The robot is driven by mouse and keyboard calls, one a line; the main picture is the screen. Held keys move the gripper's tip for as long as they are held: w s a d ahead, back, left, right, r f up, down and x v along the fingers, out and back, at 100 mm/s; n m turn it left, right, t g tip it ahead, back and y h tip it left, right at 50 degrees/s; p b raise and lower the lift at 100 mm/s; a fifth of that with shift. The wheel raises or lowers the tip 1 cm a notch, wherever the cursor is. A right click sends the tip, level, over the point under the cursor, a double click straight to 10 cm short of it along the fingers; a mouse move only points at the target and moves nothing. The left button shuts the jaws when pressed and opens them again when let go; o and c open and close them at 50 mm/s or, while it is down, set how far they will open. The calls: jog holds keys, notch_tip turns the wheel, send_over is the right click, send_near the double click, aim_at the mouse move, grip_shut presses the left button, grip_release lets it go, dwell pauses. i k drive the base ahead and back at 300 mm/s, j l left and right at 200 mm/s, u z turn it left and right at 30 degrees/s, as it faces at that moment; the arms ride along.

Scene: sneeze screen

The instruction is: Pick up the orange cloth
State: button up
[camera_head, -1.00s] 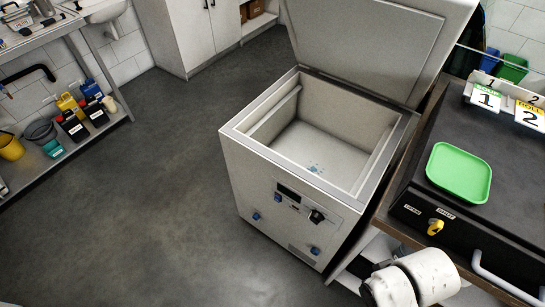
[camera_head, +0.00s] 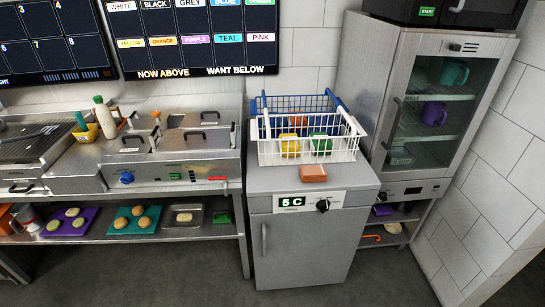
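A small folded orange-brown item that looks like the orange cloth (camera_head: 313,173) lies flat on top of the grey cabinet (camera_head: 346,186) with the "5 C" display. It is near the front edge, just in front of the white wire basket (camera_head: 308,151). Nothing covers it. My gripper is not in view.
A blue wire basket (camera_head: 268,103) stands behind the white one, which holds yellow and green things. A glass-door cabinet (camera_head: 435,95) stands close on the right. A steel counter (camera_head: 170,160) with lidded wells runs left. Grey floor (camera_head: 200,275) lies open in front.

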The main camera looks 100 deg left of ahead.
aim_at(315, 173)
jog(key=u, duration=2.2)
jog(key=z, duration=2.8)
jog(key=u, duration=2.75)
jog(key=j, duration=0.15)
